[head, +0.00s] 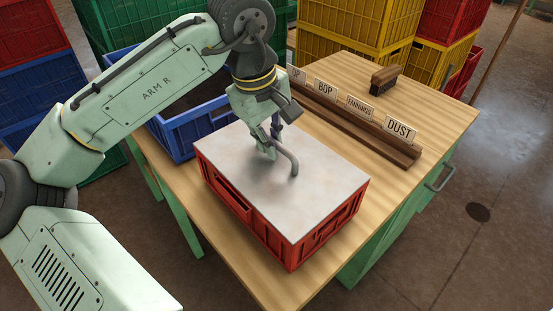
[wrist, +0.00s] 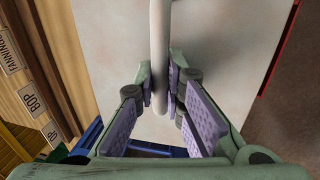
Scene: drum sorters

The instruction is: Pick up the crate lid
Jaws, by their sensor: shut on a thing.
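The crate lid (head: 322,193) is a flat, pale grey metal sheet lying on top of a red crate (head: 280,235) on the wooden table. A bent grey bar handle (head: 291,160) rises from its middle. My gripper (head: 268,148) is over the lid, shut on the handle. In the wrist view the handle (wrist: 159,60) runs between the purple-padded fingers of my gripper (wrist: 164,98), with the pale lid (wrist: 215,45) beneath. The lid appears to rest on the crate rim; I see no clear gap.
A blue crate (head: 190,132) stands just behind the red one. A wooden rack (head: 350,118) with label cards and a dark brush (head: 384,80) are at the back of the table (head: 440,117). Stacked yellow crates (head: 355,30) stand behind. The table's right side is clear.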

